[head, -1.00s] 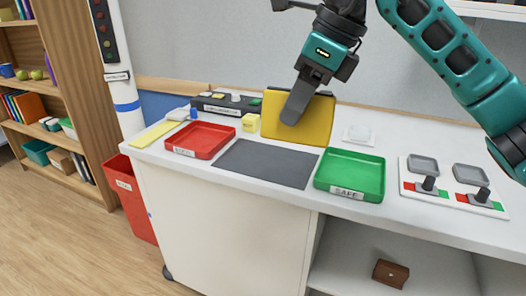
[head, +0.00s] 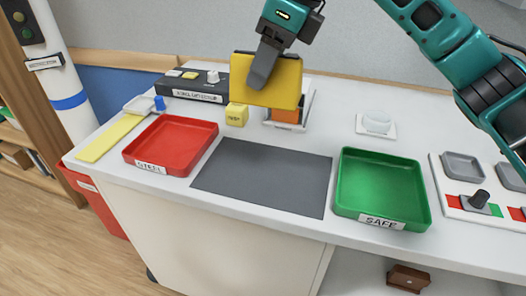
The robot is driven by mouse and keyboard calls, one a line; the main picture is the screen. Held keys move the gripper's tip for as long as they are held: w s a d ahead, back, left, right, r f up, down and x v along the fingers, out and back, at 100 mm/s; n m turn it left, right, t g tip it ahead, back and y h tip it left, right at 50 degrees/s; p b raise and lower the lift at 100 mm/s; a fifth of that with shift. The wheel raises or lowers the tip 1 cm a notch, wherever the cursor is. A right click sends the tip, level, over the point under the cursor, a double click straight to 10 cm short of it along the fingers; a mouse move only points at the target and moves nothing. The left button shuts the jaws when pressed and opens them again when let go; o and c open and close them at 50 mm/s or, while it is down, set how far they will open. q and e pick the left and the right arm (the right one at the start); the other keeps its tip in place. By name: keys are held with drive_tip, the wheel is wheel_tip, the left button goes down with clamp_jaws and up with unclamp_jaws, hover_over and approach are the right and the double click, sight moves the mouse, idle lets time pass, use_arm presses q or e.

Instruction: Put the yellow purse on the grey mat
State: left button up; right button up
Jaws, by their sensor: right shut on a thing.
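The yellow purse (head: 284,87) is a flat yellow slab, held upright in the head view. My right gripper (head: 262,72) is shut on it from above, with one dark finger across its front face. The purse appears held above the back of the counter, in front of an orange and white object. The grey mat (head: 262,178) lies flat and bare on the counter, nearer than the purse, between the red tray and the green tray. My left gripper is not in view.
A red tray (head: 172,146) labelled STEEL is left of the mat; a green tray (head: 382,190) labelled SAFE is right. A small yellow cube (head: 236,115) and an orange block in a white stand (head: 286,116) are behind the mat. A dark labelled box (head: 203,84) stands at back left.

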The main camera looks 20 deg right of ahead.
sight(300, 88)
wheel_tip(300, 88, down, 16)
drive_tip(key=shift+f+b, duration=0.15)
drive_tip(key=shift+b, duration=0.4)
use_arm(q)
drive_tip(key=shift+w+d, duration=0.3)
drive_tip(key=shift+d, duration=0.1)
use_arm(e)
drive_tip(key=shift+f, duration=0.1)
drive_tip(key=shift+f, duration=0.1)
drive_tip(key=o, duration=1.1)
drive_tip(key=shift+o, duration=0.2)
drive_tip(key=shift+d+r, duration=0.1)
drive_tip(key=shift+r, duration=0.25)
use_arm(q)
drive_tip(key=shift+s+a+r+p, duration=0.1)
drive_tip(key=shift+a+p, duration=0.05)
drive_tip(key=shift+p, duration=0.15)
use_arm(e)
drive_tip(key=v, duration=1.1)
drive_tip(key=shift+s+r, duration=0.1)
drive_tip(key=shift+r, duration=0.15)
